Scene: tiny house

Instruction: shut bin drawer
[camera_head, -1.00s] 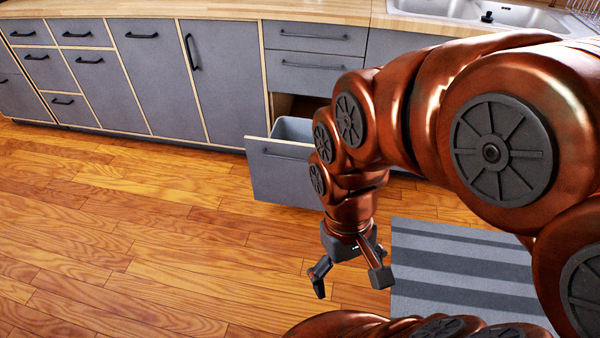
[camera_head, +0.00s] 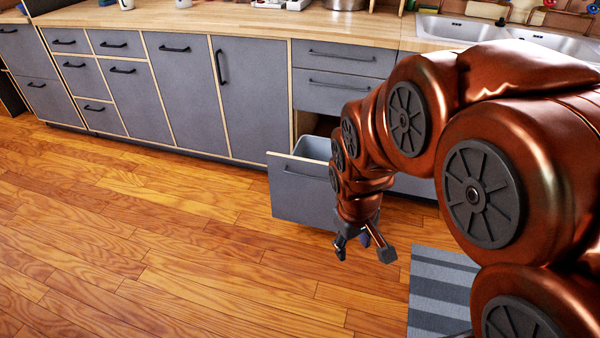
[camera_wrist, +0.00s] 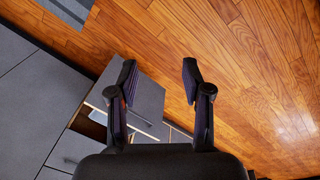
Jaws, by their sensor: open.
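The bin drawer (camera_head: 299,196) is a grey-fronted drawer low in the kitchen counter, pulled well out, with its pale inside showing at the top. My arm hides its right part. My gripper (camera_head: 364,253) hangs in front of the drawer's right side, pointing down and apart from the drawer as far as I can tell. In the wrist view, the fingers of my gripper (camera_wrist: 158,80) are spread wide with nothing between their tips. The drawer also shows in the wrist view (camera_wrist: 143,92), partly hidden behind the left finger.
Closed grey cabinets (camera_head: 181,95) run along the wall to the left of the drawer. Two shut drawers (camera_head: 340,92) sit above it. A striped grey mat (camera_head: 440,290) lies on the floor at right. The wooden floor (camera_head: 150,240) in front is clear.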

